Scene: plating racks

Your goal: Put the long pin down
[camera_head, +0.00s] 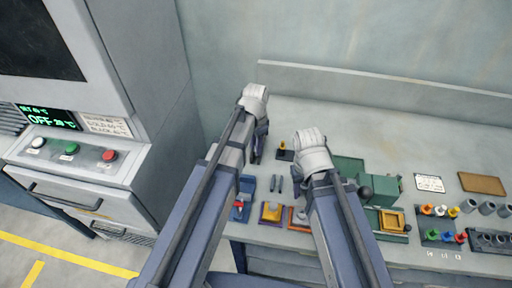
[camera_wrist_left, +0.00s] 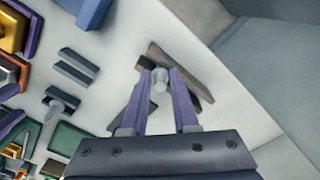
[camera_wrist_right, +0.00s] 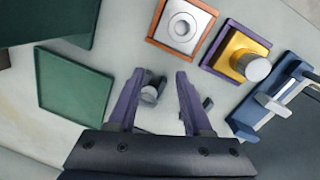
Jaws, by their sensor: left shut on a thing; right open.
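My left gripper (camera_head: 257,153) is over the back left of the bench. In the left wrist view its purple fingers (camera_wrist_left: 160,98) are shut on a grey round pin (camera_wrist_left: 160,79), seen nearly end-on. A pair of dark bars (camera_wrist_left: 188,74) lies just beyond the fingertips; I cannot tell whether the pin touches them. My right gripper (camera_wrist_right: 160,88) is open in the right wrist view. A short grey pin-like part (camera_wrist_right: 149,95) shows between its fingers, not gripped.
A yellow block in a purple frame (camera_head: 271,212), an orange-rimmed plate (camera_head: 299,218) and a blue fixture (camera_head: 242,201) line the front edge. Green fixtures (camera_head: 385,188) and coloured parts (camera_head: 440,211) stand to the right. A grey machine (camera_head: 150,100) stands left.

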